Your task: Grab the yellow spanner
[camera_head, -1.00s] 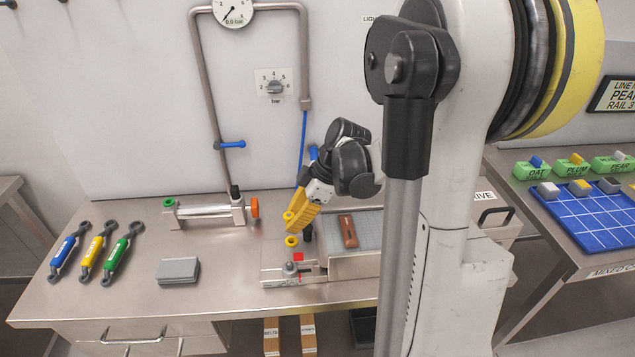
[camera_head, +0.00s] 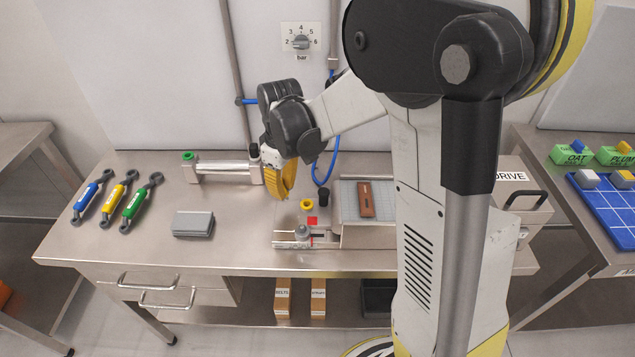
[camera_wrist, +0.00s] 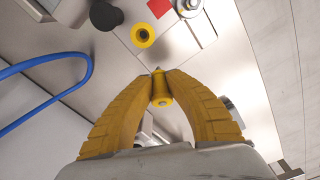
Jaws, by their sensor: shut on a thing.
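The yellow spanner (camera_head: 112,205) lies on the bench at the left, between the blue-handled (camera_head: 92,196) and green-handled (camera_head: 135,203) spanners. My gripper (camera_head: 283,195) is well to its right, above the bench beside the metal cylinder (camera_head: 215,172). In the wrist view my gripper (camera_wrist: 160,90) is shut on a small yellow fitting (camera_wrist: 161,96) with a dark tip. The yellow spanner is not in the wrist view.
A grey block (camera_head: 193,224) lies between the spanners and my gripper. A yellow ring (camera_head: 307,204) and a brown piece (camera_head: 367,198) are right of my gripper. A blue hose (camera_wrist: 60,57) loops nearby. The bench around the spanners is clear.

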